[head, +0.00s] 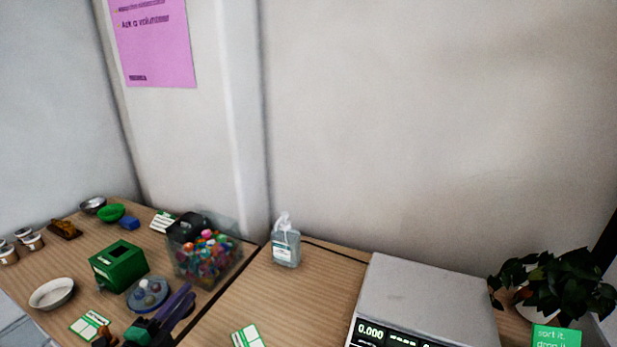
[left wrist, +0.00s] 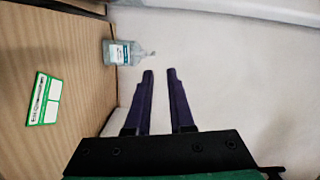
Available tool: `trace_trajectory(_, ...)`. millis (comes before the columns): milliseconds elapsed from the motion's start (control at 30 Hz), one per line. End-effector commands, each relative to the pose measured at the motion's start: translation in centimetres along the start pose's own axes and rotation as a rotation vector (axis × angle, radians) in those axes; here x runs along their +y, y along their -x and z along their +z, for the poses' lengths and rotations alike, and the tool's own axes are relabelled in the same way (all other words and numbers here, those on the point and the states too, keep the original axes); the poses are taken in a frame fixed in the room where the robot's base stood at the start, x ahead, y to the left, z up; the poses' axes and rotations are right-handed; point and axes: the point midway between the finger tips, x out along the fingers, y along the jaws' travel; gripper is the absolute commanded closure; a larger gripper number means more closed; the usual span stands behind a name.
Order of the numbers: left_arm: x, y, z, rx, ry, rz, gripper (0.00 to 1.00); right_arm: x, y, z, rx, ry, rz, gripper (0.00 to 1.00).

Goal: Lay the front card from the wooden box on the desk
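I cannot make out a wooden box for cards in either view. A green-and-white card (head: 247,336) lies flat on the desk (head: 285,300) at the bottom centre of the head view; a card also lies on the wood in the left wrist view (left wrist: 43,98). My left gripper (head: 188,294) has purple fingers, above the desk at the lower left. Its fingers also show in the left wrist view (left wrist: 160,75), apart with nothing between them. My right gripper is out of view.
A sanitizer bottle (head: 286,248) stands near the wall. A clear bin of colourful caps (head: 207,261), a green box (head: 118,266), a round blue-grey dish (head: 148,294) and a white bowl (head: 52,293) stand left. A scale (head: 428,295) and plant (head: 557,287) stand right.

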Motion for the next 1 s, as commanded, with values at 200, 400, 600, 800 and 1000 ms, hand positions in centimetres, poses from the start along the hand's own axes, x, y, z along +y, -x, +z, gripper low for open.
trace_trajectory(200, -0.1, 4.5, 6.3, -0.567, 0.588, -0.096, 0.79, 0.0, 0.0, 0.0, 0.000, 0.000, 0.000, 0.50)
trace_trajectory(400, 8.3, 9.3, 4.3, -0.880, 0.969, 0.195, 0.79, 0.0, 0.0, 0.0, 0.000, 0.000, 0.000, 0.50)
trace_trajectory(600, 13.8, 13.5, -1.3, -1.017, 1.152, 0.532, 0.79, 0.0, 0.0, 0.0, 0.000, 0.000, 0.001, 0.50)
trace_trajectory(800, 17.0, 17.2, -6.7, -1.073, 1.224, 0.838, 0.79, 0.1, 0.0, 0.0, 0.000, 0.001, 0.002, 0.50)
trace_trajectory(1000, 24.2, 16.1, -5.3, -1.099, 1.210, 0.856, 0.79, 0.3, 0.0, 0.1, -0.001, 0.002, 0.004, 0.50)
